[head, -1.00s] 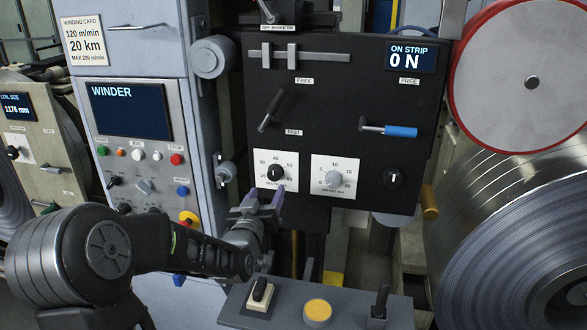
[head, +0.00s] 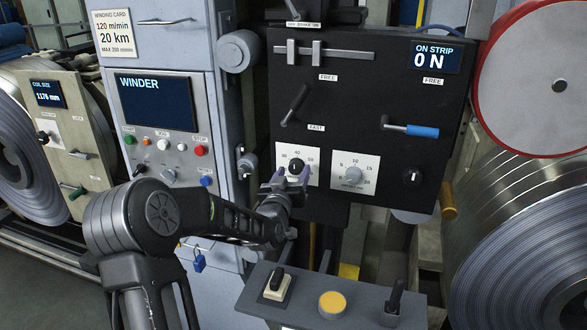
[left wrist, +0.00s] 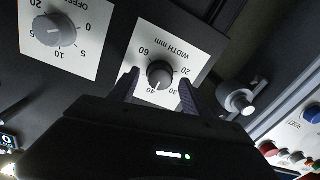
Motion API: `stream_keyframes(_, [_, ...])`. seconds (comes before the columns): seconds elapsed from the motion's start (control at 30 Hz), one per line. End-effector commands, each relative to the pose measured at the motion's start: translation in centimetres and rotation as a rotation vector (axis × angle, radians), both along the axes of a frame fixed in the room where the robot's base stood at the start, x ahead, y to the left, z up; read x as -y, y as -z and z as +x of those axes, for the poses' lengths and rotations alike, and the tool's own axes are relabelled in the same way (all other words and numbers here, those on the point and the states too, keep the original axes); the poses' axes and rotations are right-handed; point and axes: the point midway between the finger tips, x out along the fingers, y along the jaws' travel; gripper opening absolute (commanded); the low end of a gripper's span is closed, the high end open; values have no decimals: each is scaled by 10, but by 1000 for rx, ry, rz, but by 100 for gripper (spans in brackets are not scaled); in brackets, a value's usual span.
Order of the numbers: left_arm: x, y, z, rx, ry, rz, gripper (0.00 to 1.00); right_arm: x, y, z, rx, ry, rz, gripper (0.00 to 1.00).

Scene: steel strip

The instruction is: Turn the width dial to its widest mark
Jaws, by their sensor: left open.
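The width dial (head: 295,166) is a black round knob on a white scale plate, low on the black panel. In the left wrist view the dial (left wrist: 160,74) appears upside down, with 20, 30, 40 and 60 readable and the label "WIDTH mm". My left gripper (head: 291,178) is open just in front of the dial, partly covering the lower plate. In the left wrist view its fingers stand on either side of the knob, and I see gaps to it. My right gripper is not in view.
The offset dial (head: 354,173) is close to the right of the width dial, with a smaller black knob (head: 413,177) beyond it. A blue-handled lever (head: 421,131) sticks out above. A grey console (head: 365,305) with a yellow button (head: 332,304) stands below.

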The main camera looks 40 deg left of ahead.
Motion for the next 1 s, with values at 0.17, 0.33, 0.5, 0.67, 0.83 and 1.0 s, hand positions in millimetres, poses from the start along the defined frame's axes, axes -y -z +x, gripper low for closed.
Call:
stream_keyframes(0.17, [-3,0,8,-1,0,-1,57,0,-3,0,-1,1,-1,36])
stream_keyframes(0.33, [-3,1,8,0,0,0,57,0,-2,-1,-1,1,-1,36])
stream_keyframes(0.5, [-3,1,8,0,0,0,46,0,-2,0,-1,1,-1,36])
stream_keyframes(0.67, [-3,1,8,0,0,0,33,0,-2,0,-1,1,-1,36])
stream_keyframes(0.83, [-3,1,8,0,0,0,19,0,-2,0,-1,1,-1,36])
stream_keyframes(1.0, [-3,0,7,0,0,0,5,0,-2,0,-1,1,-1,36])
